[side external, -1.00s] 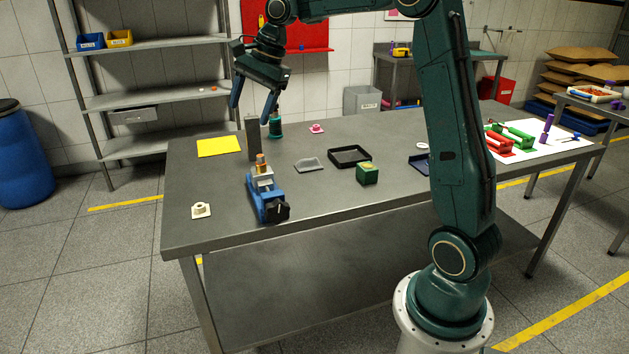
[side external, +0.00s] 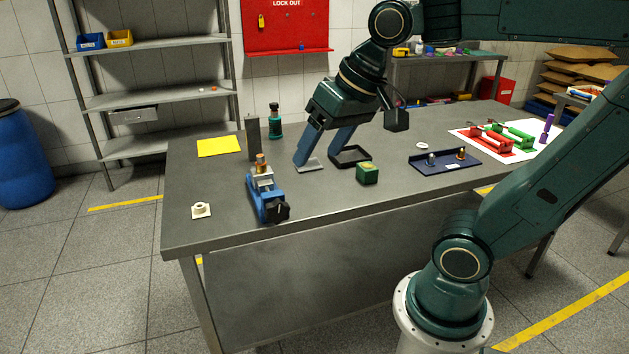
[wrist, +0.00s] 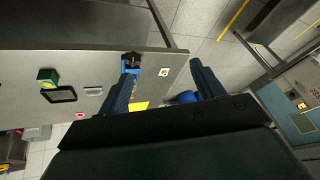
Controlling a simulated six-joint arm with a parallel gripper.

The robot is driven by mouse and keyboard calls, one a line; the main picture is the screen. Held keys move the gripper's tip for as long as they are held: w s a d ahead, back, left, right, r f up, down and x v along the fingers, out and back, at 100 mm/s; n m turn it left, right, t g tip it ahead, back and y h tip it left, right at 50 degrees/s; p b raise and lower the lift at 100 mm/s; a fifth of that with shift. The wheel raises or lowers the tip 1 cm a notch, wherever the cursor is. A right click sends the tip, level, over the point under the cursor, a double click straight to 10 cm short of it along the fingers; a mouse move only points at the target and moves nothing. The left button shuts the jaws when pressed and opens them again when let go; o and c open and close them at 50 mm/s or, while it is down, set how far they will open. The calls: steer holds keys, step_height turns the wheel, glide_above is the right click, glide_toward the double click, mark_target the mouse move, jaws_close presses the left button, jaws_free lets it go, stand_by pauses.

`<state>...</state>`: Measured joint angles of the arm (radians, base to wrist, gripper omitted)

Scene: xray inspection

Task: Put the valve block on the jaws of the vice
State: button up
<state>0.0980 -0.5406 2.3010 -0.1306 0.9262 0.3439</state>
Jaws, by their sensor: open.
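The blue vice (side external: 268,198) with a black handle stands near the front left of the table. A grey piece with an orange top (side external: 261,162) sits at its jaws; I cannot tell whether it is a separate part. A green block (side external: 367,174) with a yellowish top stands right of the vice. It may be the valve block, and it also shows in the wrist view (wrist: 48,78). In the wrist view one finger partly hides the vice (wrist: 133,60).
A grey tray (side external: 311,168), a black tray (side external: 362,163), a navy tray (side external: 418,165) with small fittings and a beige flanged part (side external: 201,210) lie on the table. A dark upright plate (side external: 252,140) and a green bottle (side external: 275,125) stand behind the vice.

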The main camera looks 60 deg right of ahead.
steer(key=s+f+n, duration=0.3)
steer(key=s, duration=0.3)
steer(key=shift+f+n, duration=0.25)
steer(key=shift+n, duration=0.05)
